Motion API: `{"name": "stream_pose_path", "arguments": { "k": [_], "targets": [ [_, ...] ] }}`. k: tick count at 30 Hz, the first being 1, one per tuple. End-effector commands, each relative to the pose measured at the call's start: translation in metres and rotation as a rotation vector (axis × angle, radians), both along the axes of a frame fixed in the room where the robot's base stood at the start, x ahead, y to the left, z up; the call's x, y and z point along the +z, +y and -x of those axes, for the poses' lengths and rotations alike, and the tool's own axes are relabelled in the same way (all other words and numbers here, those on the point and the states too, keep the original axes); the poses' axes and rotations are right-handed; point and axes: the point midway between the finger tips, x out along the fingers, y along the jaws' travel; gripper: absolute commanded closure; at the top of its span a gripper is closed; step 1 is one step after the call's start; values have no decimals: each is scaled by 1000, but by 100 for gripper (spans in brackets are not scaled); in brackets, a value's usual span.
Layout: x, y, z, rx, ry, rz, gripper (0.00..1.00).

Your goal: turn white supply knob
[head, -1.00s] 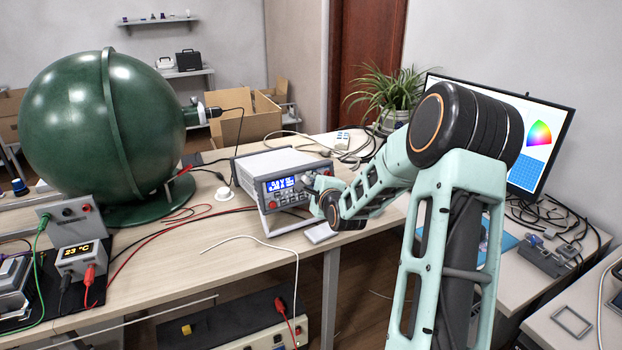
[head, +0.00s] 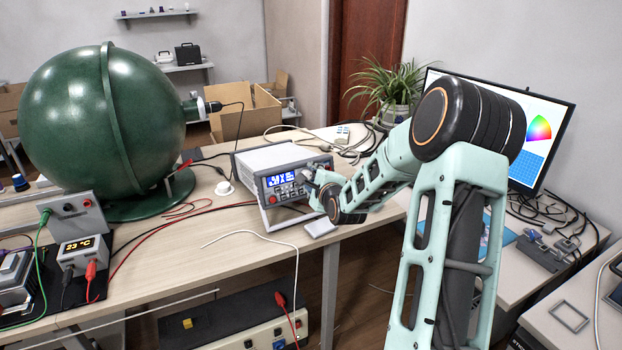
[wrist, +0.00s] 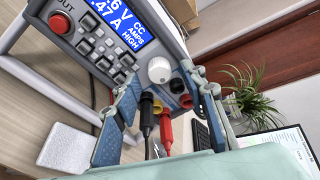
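The white supply knob (wrist: 159,69) shows in the wrist view on the front panel of the grey power supply (head: 280,157), right of the blue display. My gripper (wrist: 166,84) has its two blue fingers spread, one to the left of the knob and one to the right. Gaps show between the knob and both fingers, so it is open and empty. I cannot tell how far the fingertips are from the panel. In the head view my gripper (head: 314,172) is at the supply's right front, and my arm hides the knob.
Below the knob, black and red plugs (wrist: 166,128) with cables sit between my fingers. A red button (wrist: 60,23) and several grey buttons are left of the knob. A flat light pad (head: 321,227) lies by the table edge. A plant (head: 388,85) and monitor (head: 540,120) stand behind my arm.

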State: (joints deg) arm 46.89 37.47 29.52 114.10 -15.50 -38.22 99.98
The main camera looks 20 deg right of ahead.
Motion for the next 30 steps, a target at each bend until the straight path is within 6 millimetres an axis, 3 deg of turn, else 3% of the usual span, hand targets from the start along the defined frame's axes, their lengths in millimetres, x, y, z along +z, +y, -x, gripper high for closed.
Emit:
{"name": "stream_pose_path", "arguments": {
  "k": [7, 21, 30],
  "targets": [
    [4, 1, 11, 0, 0, 1, 61],
    [28, 11, 94, 0, 1, 2, 61],
    [33, 13, 114, -1, 0, 0, 61]
  ]
}}
